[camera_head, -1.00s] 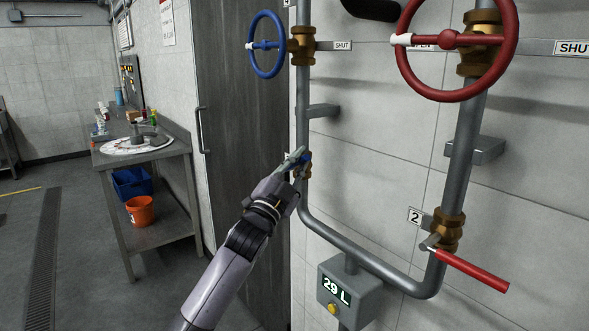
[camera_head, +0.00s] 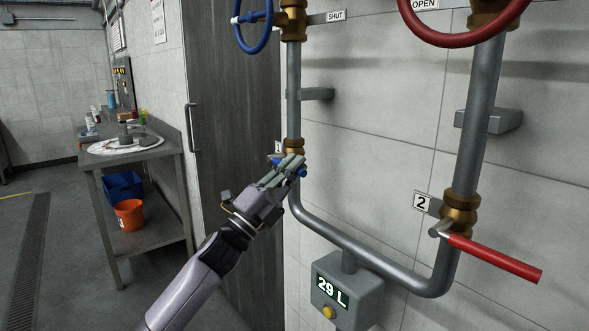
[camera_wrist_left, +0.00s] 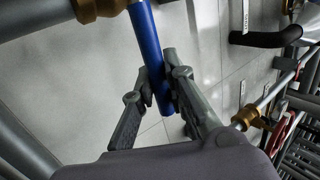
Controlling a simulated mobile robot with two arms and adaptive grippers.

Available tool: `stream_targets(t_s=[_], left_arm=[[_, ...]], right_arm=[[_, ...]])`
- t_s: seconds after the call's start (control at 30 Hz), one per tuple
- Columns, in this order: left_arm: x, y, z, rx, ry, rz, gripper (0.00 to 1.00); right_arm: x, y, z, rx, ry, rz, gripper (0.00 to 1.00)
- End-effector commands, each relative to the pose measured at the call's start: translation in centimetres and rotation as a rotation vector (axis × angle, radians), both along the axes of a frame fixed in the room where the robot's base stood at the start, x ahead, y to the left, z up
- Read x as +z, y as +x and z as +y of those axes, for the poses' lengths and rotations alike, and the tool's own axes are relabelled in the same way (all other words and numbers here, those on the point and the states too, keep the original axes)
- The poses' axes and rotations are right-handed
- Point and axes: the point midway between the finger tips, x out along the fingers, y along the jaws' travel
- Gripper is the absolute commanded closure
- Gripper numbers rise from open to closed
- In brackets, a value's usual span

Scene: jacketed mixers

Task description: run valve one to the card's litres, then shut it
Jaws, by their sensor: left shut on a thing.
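Valve one is a brass body (camera_head: 294,146) low on the left pipe, with its number tag (camera_head: 278,147) partly hidden. My left gripper (camera_head: 286,168) is shut on its blue lever (camera_wrist_left: 151,45), whose blue ends show either side of the fingers in the head view. In the wrist view the fingers (camera_wrist_left: 164,85) close around the lever's lower end. The lever's exact angle is hard to tell in the head view. The grey meter box (camera_head: 347,291) reads 29 L and has a yellow button (camera_head: 328,312). No card with readable litres shows. My right gripper is out of view.
Valve two (camera_head: 460,210) with a red lever (camera_head: 495,258) is on the right pipe. A blue handwheel (camera_head: 254,24) by a SHUT plate and a red handwheel (camera_head: 465,38) by an OPEN plate are above. A bench (camera_head: 130,158) stands at the left.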

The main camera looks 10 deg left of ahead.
Motion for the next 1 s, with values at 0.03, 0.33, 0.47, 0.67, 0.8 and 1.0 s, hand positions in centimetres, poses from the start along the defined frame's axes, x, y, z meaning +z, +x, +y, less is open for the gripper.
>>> stream_targets(t_s=[0.03,0.33,0.47,0.67,0.8,1.0], left_arm=[[-0.33,-0.04,-0.09,0.0,0.007,0.0,1.0],[-0.38,-0.05,-0.13,0.001,0.01,-0.001,1.0],[-0.38,-0.05,-0.12,0.0,0.009,-0.001,0.81],[-0.24,-0.05,-0.07,0.001,0.007,-0.001,0.68],[-0.17,-0.06,-0.05,0.001,0.007,-0.002,0.66],[-0.22,-0.15,0.03,0.002,0.006,-0.002,0.66]], right_arm=[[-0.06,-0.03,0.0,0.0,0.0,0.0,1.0],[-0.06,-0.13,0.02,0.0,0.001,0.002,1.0],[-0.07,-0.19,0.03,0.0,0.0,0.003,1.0],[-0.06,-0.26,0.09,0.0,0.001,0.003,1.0],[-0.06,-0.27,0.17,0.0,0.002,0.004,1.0],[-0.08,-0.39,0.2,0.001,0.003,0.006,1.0]])
